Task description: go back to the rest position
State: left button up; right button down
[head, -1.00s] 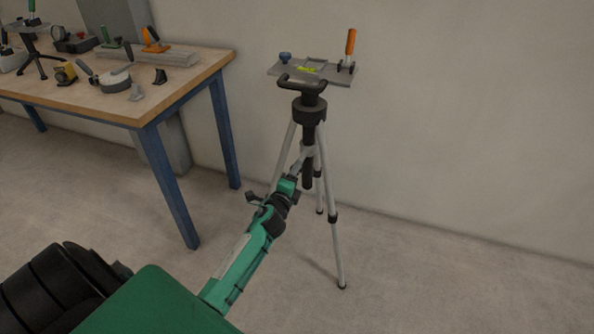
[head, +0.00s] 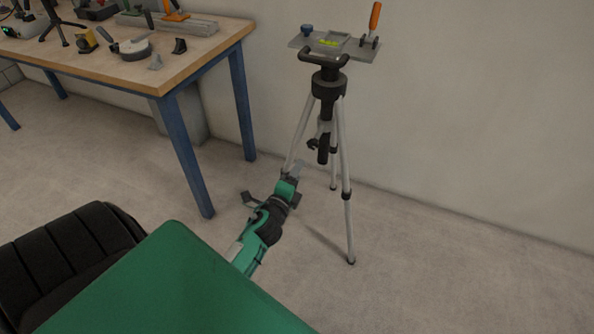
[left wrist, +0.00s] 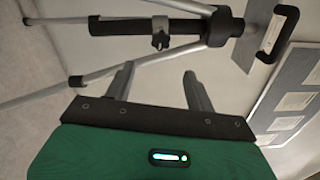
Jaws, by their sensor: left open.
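My left gripper (head: 296,178) is low in front of the tripod (head: 348,215) in the head view, with its arm coming up from the lower left. In the left wrist view its two fingers (left wrist: 157,75) stand apart with nothing between them. The tripod's dark centre column (left wrist: 150,27) crosses beyond the fingertips in that view; I cannot tell the exact gap. The tripod is upright and carries a grey plate (head: 365,53) with an orange-handled clamp (head: 375,17), a blue knob and a yellow-green level. My right gripper is not in view.
A wooden-topped workbench (head: 205,60) with blue legs stands at the left, holding several tools and clamps. A plain wall (head: 480,110) runs behind the tripod. The floor (head: 450,270) to the right of the tripod is clear.

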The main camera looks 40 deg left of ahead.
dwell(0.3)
